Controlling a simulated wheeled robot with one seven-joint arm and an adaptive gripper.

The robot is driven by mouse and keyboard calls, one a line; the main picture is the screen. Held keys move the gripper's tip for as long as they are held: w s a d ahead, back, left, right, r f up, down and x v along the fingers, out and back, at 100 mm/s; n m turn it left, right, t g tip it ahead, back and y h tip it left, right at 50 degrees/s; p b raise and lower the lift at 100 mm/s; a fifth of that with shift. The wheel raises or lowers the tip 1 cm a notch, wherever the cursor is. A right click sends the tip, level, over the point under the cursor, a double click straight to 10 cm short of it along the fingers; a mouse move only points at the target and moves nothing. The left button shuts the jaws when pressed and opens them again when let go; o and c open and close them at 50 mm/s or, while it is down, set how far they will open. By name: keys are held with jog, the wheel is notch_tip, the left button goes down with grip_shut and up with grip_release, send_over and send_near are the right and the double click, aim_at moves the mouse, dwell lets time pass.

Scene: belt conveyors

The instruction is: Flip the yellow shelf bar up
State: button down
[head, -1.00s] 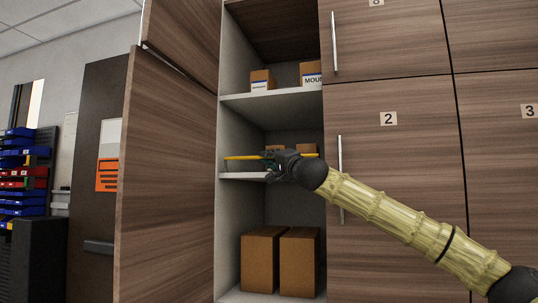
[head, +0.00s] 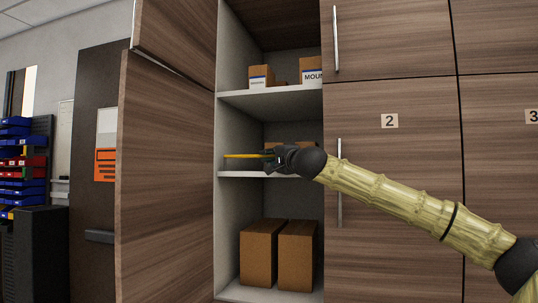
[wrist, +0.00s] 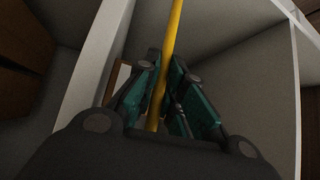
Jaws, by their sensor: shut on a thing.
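The yellow shelf bar (head: 243,156) runs across the front of the middle shelf (head: 240,174) inside the open cabinet. Its left part shows in the head view; its right part is hidden behind my gripper. My gripper (head: 272,160) is at the bar, in front of the middle shelf. In the wrist view the yellow bar (wrist: 171,45) runs between the green finger pads of my gripper (wrist: 166,85), which is shut on it.
Cardboard boxes stand on the upper shelf (head: 240,94) and a pair of tall boxes (head: 260,255) on the bottom. An open wooden door (head: 165,180) bounds the left side. Closed door 2 (head: 400,180) with a vertical handle (head: 339,190) is on the right.

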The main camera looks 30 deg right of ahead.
jog(key=shift+f, duration=0.1)
jog(key=c, duration=1.5)
grip_release()
jog(key=shift+d, duration=0.1)
jog(key=shift+s, duration=0.1)
jog(key=s, duration=0.4)
jog(key=s+f, duration=0.1)
jog(key=s, duration=0.6)
jog(key=shift+s+a+f, duration=0.25)
jog(key=shift+s+a, duration=0.05)
jog(key=shift+a, duration=0.1)
